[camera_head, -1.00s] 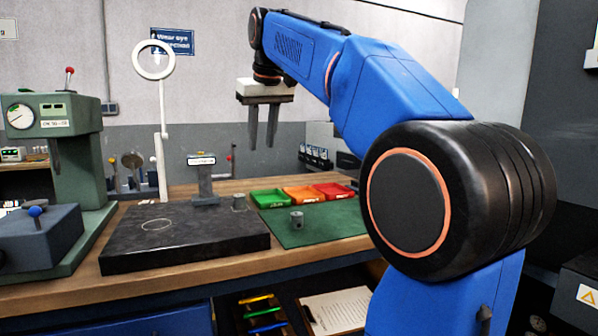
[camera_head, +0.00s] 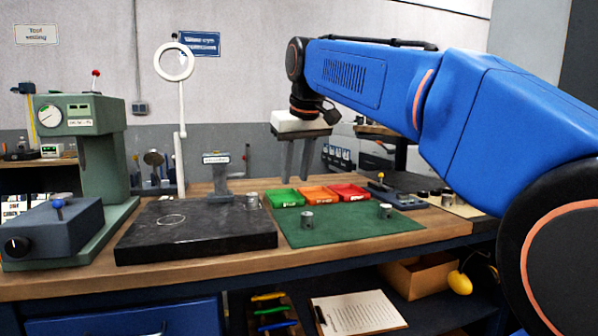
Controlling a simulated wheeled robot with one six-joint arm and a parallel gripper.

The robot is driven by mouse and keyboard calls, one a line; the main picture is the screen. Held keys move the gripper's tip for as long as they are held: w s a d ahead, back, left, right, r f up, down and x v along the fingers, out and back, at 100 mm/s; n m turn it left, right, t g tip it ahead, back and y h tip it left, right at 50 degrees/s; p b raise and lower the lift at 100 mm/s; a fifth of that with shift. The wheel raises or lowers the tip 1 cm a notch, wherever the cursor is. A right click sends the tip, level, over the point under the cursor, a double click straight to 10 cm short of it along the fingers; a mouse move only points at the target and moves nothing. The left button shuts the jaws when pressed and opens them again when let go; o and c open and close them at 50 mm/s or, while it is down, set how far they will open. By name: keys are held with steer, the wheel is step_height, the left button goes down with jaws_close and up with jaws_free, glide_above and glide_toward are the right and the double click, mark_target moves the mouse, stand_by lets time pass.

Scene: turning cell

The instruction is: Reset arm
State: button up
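My gripper (camera_head: 296,160) hangs from my blue arm above the back of the workbench, over the coloured trays. Its two grey fingers point down with a gap between them, and nothing shows between them. It is clear of the bench and touches nothing that I can see.
On the bench are a dark stone slab (camera_head: 190,238), a green mat (camera_head: 345,228) with two small metal parts (camera_head: 307,219), and green (camera_head: 284,198), orange (camera_head: 318,194) and red trays. A green press (camera_head: 85,165) stands left. A ring lamp (camera_head: 174,62) rises behind the slab.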

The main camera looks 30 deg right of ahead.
stand_by(0.4)
steer(key=s+a+f, duration=0.2)
steer(key=s+f, duration=0.5)
steer(key=f, duration=0.4)
steer(key=s+a+f, duration=0.3)
steer(key=s+f, duration=0.4)
steer(key=f, duration=0.5)
steer(key=s+a+f, duration=0.2)
steer(key=s+f, duration=0.6)
steer(key=f, duration=0.3)
steer(key=shift+a+f+n+y, duration=0.3)
steer(key=shift+y, duration=0.1)
